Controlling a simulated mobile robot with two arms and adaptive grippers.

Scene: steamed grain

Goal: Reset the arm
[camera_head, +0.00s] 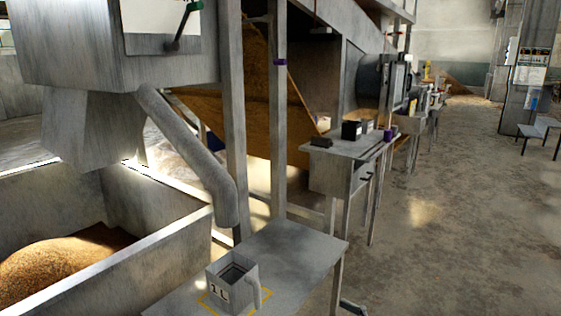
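Neither of my grippers shows in the head view, and no part of my arms can be made out. A grey square measuring jug (231,284) marked "1 L" stands upright on a small grey metal table (300,255) at the bottom middle. It has a handle on its right side and sits within a yellow outline on the table top. The inside of the jug looks dark, and I cannot tell whether it holds anything.
A bin wall (150,262) with grain (55,262) inside is at lower left. A grey pipe (195,155) hangs from a machine (110,50) above. Another table (345,148) holds small boxes. The floor (460,220) at right is open.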

